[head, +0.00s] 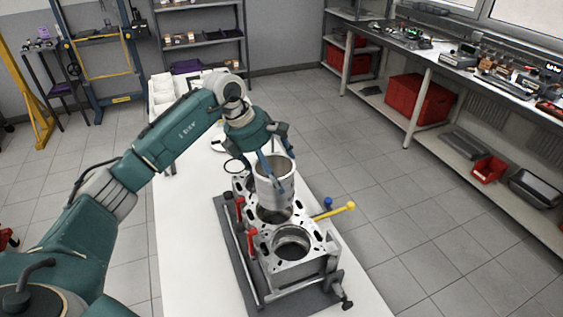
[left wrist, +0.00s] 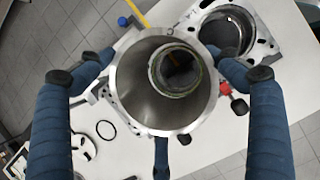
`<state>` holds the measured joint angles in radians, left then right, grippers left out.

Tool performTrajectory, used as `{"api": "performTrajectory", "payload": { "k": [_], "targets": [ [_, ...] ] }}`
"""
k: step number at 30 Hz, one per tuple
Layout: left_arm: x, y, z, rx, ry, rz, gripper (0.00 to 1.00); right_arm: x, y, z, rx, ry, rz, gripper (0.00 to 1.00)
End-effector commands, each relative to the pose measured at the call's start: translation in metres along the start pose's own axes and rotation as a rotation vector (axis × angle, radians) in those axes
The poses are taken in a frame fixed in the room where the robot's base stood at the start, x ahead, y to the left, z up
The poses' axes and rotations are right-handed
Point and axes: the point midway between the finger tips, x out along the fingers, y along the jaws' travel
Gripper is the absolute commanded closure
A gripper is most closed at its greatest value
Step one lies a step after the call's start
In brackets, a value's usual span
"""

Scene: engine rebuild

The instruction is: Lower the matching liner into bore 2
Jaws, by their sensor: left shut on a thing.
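My left gripper (head: 272,158) is shut on a grey metal cylinder liner (head: 275,187), held upright by its upper part. The liner is over the middle bore (head: 272,215) of the engine block (head: 300,268). Its lower end appears close above that bore; I cannot tell the exact gap. In the left wrist view I look down through the liner (left wrist: 130,85), with blue fingers around it. A round opening shows through it, off-centre toward the upper right. The nearest bore (head: 291,243) is open and empty. My right gripper is not in view.
The block sits on a dark base (head: 232,245) on a white table (head: 175,260). A black ring (head: 233,166) lies behind the block. Benches stand right.

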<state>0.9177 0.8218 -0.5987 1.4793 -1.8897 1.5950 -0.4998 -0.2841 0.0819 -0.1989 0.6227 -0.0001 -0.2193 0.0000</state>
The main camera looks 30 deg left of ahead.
Motion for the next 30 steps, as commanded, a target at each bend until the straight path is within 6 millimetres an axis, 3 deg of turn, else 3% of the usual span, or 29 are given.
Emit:
{"api": "performTrajectory", "payload": {
  "k": [1,3,6,10,15,19,30],
  "targets": [
    [0.001,0.0,0.0,0.0,-0.002,0.001,0.51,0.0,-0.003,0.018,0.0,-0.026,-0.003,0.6],
    [0.004,0.0,-0.002,0.001,-0.002,0.001,0.51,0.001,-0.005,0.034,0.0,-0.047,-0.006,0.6],
    [0.01,0.0,-0.004,0.001,-0.001,0.0,0.51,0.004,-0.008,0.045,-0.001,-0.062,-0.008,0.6],
    [0.021,-0.001,-0.008,0.001,-0.001,0.0,0.51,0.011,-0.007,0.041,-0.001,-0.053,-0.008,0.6],
    [0.035,-0.001,-0.014,0.001,-0.001,0.0,0.51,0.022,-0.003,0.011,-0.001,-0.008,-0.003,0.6],
    [0.042,-0.001,-0.017,0.001,-0.003,0.0,0.51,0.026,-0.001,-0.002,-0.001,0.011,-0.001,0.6],
    [0.042,-0.001,-0.017,0.001,-0.002,0.001,0.51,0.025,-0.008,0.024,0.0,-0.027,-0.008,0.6]
  ]
}}
